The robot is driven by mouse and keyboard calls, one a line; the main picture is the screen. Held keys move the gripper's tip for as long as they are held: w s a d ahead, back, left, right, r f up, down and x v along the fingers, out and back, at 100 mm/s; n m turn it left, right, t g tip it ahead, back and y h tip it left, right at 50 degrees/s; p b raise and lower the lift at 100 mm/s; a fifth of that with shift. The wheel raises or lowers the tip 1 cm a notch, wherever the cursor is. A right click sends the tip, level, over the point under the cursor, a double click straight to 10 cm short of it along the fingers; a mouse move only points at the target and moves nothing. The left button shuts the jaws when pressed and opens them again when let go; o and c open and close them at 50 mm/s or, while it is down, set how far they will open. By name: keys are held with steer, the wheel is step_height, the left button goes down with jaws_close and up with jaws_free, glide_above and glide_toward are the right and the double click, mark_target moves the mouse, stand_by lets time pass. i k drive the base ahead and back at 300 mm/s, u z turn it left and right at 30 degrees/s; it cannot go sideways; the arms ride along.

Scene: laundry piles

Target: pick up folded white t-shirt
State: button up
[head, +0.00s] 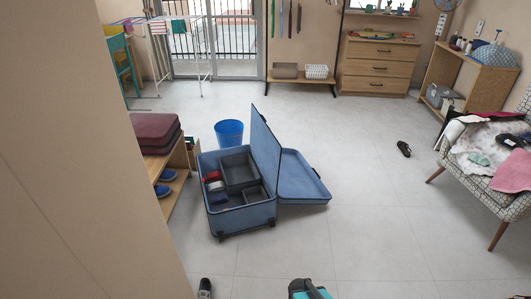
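I cannot make out a folded white t-shirt for certain. A pile of clothes lies on the patterned armchair (451,136) at the right edge, and it includes a whitish cloth (484,143) spread loosely among pink, mint and dark pieces. An open blue suitcase (245,217) stands mid-floor with grey bins inside. Small red, pale and navy cloth items (214,187) sit in its left part; the pale one is too small to identify. My gripper is not recognisable in the head view.
A teal and black object (309,290) shows at the bottom edge, partly cut off. A blue bucket (229,132) stands behind the suitcase. A wall (110,170) blocks the left side. A dark shoe (404,149) lies on the floor. The tiled floor between suitcase and armchair is mostly clear.

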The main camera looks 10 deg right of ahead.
mark_target(220, 185)
steer(key=u, duration=0.85)
steer(key=k, duration=0.15)
steer(key=z, duration=2.45)
steer(key=i, duration=3.55)
steer(key=z, duration=0.05)
